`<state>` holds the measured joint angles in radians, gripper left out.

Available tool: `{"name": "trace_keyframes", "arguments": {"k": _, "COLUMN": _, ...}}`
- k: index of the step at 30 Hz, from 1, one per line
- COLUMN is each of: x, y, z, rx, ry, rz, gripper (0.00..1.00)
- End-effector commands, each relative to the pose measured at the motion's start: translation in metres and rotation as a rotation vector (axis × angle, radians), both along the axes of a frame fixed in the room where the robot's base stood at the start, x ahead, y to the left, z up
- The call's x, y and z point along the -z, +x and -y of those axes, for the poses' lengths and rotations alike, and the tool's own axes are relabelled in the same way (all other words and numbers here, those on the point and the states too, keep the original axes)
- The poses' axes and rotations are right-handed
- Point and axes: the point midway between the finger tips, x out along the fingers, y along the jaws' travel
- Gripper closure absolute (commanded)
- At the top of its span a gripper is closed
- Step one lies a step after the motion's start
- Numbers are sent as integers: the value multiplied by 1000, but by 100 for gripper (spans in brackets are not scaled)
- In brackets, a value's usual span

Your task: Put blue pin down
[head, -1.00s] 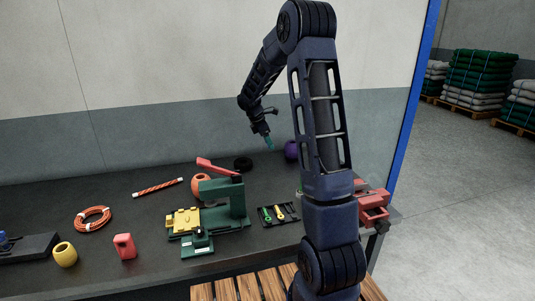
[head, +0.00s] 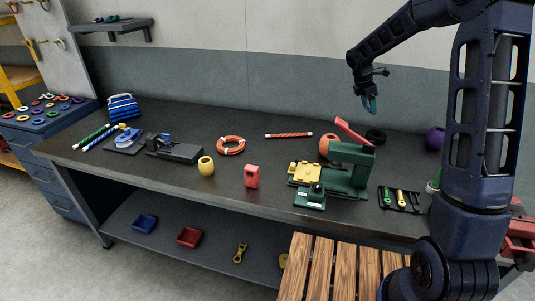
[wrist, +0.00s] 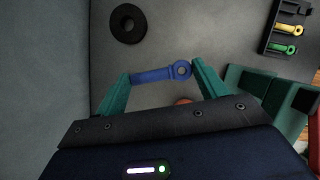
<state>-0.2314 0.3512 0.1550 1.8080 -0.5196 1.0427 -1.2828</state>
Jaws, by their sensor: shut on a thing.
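The blue pin (wrist: 153,76), a short rod with a ringed end, lies crosswise between the teal fingers of my gripper (wrist: 160,72) in the wrist view. My gripper is shut on it. In the head view my gripper (head: 369,104) hangs in the air above the back of the dark bench (head: 215,110), behind the green press (head: 346,178) with the red lever. The pin cannot be made out in the head view. A black tray (head: 412,208) holding green and yellow pins lies right of the press; it also shows at the wrist view's upper right (wrist: 268,43).
A black ring (head: 376,135), an orange pot (head: 327,146) and a purple pot (head: 435,138) stand near my gripper at the back. A red block (head: 251,176), yellow pot (head: 206,166) and orange coil (head: 231,145) stand farther left. Bare bench lies between them.

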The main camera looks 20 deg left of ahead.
Motion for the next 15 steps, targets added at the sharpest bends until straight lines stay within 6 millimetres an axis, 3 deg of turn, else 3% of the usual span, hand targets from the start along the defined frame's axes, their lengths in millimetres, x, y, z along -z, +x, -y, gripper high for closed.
{"name": "trace_keyframes", "arguments": {"k": 1, "x": 0, "y": -2, "z": -25, "rx": -49, "ry": 1, "rz": 2, "gripper": 53}}
{"name": "trace_keyframes", "arguments": {"k": 3, "x": -1, "y": -5, "z": -56, "rx": -111, "ry": 2, "rz": 5, "gripper": 53}}
{"name": "trace_keyframes", "arguments": {"k": 15, "x": -1, "y": -53, "z": -225, "rx": -454, "ry": 9, "rz": 14, "gripper": 53}}
